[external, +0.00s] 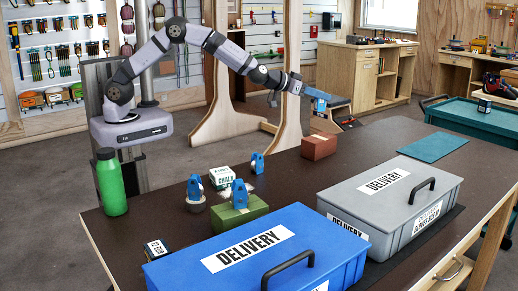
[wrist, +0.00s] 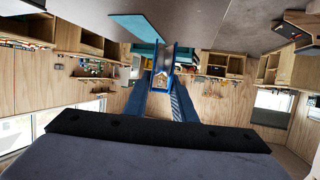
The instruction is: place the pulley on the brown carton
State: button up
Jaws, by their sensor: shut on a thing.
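My gripper (external: 326,99) is raised above the far side of the table, its fingers pointing right and slightly down. In the wrist view the fingers (wrist: 163,82) are shut on a small blue pulley (wrist: 162,62), with a pale patch at its middle. In the external view the held pulley is hard to tell from the blue fingers. The brown carton (external: 319,147) is a small closed reddish-brown box on the table's far edge, below my gripper and apart from it. Its top looks bare.
Small blue pieces stand at a grey round object (external: 195,212), on a green carton (external: 241,217) and behind a chalk box (external: 222,178). A green bottle (external: 111,182), blue bin (external: 257,250) and grey bin (external: 390,196) flank them. A teal mat (external: 432,147) lies at right.

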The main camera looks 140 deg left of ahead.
jog(key=shift+w+a+r, duration=0.2)
jog(key=shift+a+r, duration=0.25)
jog(key=shift+r, duration=0.3)
jog(key=shift+d+f, duration=0.15)
jog(key=shift+f, duration=0.35)
jog(key=shift+w+d+f+m+t, duration=0.1)
jog(key=shift+d+f+m+t, duration=0.05)
jog(key=shift+f+m+t, duration=0.15)
send_over(320, 137)
jog(key=shift+w+d+f, duration=0.1)
jog(key=shift+d+f, duration=0.05)
jog(key=shift+f, duration=4.8)
jog(key=shift+f, duration=0.15)
jog(key=o, duration=1.1)
